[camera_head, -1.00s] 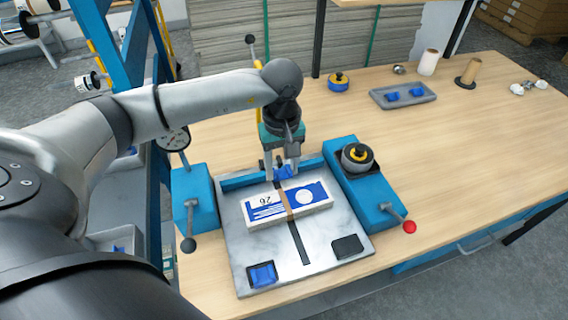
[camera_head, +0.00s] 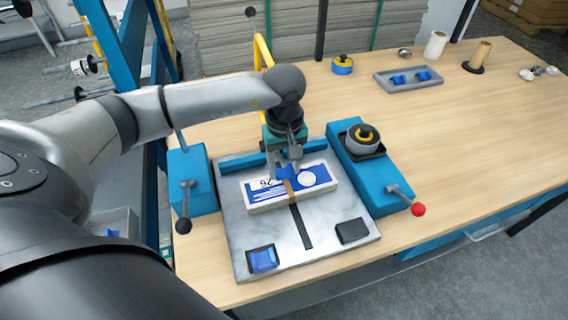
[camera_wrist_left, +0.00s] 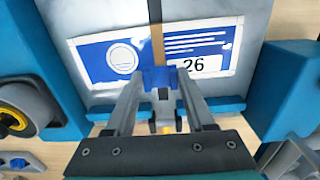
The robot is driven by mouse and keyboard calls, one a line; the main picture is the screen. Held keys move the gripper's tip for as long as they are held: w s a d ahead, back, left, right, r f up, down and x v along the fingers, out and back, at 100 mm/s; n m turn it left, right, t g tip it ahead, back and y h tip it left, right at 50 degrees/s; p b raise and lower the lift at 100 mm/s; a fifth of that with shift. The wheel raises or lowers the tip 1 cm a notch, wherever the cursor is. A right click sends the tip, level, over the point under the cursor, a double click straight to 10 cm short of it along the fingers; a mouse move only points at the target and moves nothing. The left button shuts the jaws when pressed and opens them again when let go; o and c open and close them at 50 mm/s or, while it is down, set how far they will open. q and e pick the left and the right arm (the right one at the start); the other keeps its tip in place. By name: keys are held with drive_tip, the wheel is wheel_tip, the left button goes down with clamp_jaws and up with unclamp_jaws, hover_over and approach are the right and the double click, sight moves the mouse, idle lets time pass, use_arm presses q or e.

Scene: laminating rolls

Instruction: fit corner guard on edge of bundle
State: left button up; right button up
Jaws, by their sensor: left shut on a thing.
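The bundle (camera_head: 318,187) is a flat white block with a blue and white label marked 26 and a brown strap across its middle. It lies on the grey plate of the strapping fixture (camera_head: 335,258). My left gripper (camera_head: 286,177) is shut on a blue corner guard (camera_wrist_left: 161,78), over the bundle's far edge where the strap crosses. In the left wrist view the guard overlaps the strap (camera_wrist_left: 157,45) at that edge. Whether it touches the bundle cannot be told. A second blue corner guard (camera_head: 262,260) lies in a dark pocket at the plate's front left. My right gripper is not in view.
Blue side blocks with lever handles flank the plate; one has a red knob (camera_head: 418,209). A tape roll (camera_head: 362,139) sits on the right block. A grey tray (camera_head: 432,83) with two blue guards stands farther back.

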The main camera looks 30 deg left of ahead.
use_arm(q)
drive_tip(key=o, duration=0.9)
drive_tip(key=shift+r, duration=0.1)
wheel_tip(320, 180, up, 15)
drive_tip(key=p, duration=0.1)
drive_tip(key=shift+p, duration=0.4)
drive_tip(key=shift+s, duration=0.1)
